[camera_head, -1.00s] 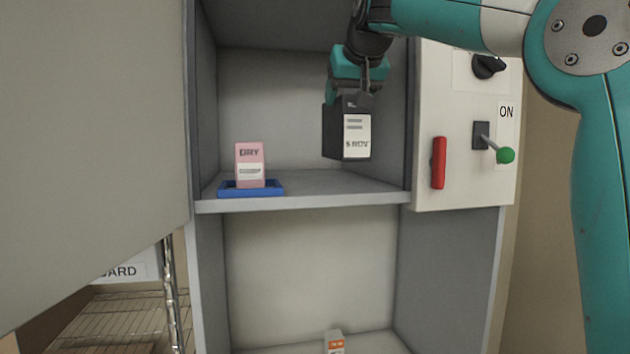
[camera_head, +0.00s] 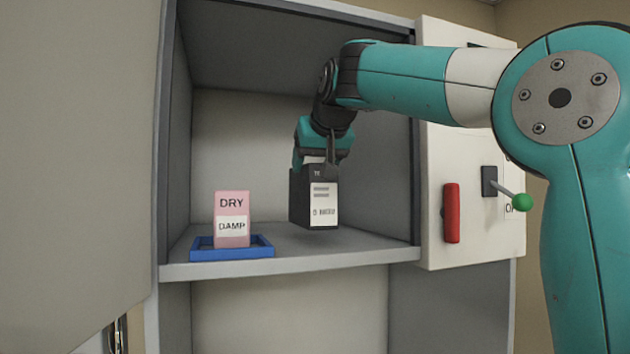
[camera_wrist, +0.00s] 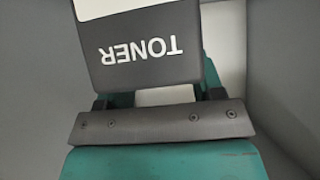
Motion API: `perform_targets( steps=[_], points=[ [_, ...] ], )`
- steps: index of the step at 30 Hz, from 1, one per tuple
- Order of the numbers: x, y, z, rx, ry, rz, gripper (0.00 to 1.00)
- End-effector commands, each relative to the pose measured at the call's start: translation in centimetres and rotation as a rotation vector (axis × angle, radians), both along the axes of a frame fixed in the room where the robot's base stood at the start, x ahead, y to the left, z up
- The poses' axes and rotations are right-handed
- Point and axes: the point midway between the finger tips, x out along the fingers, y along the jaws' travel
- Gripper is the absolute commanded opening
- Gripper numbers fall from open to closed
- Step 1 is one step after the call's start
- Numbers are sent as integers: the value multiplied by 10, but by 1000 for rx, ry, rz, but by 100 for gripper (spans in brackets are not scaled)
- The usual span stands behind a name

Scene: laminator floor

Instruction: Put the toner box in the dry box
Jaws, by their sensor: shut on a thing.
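The toner box (camera_head: 299,200) is a dark grey box with a white label, and in the wrist view the word TONER shows on its face (camera_wrist: 140,60). My gripper (camera_head: 321,165) is shut on its top and holds it upright inside the upper compartment of the grey cabinet. The box hangs low over the shelf; I cannot tell if its base touches. No box named as the dry box is plain to see. A pink block (camera_head: 232,205) reading DRY and DAMP stands in a blue tray (camera_head: 232,254) on the shelf, left of the toner box.
The cabinet shelf (camera_head: 350,248) is clear between the tray and the right wall. An open door (camera_head: 70,150) stands at the left. A panel at the right carries a red handle (camera_head: 451,212) and a green-knobbed lever (camera_head: 522,202).

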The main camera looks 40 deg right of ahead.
Motion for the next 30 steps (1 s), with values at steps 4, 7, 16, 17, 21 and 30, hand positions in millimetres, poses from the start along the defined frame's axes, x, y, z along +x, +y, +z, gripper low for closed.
perform_targets(
  steps=[4,7,16,17,21,30],
  points=[
    [-1,-1,-18,-1,-1,-2,3],
    [-1,-2,-25,-1,-2,-2,3],
    [-1,-2,-27,0,-3,-3,3],
    [-1,-2,-29,0,-3,-3,3],
    [0,-2,-29,0,0,-2,87],
    [0,-2,-29,0,0,-2,87]
  ],
)
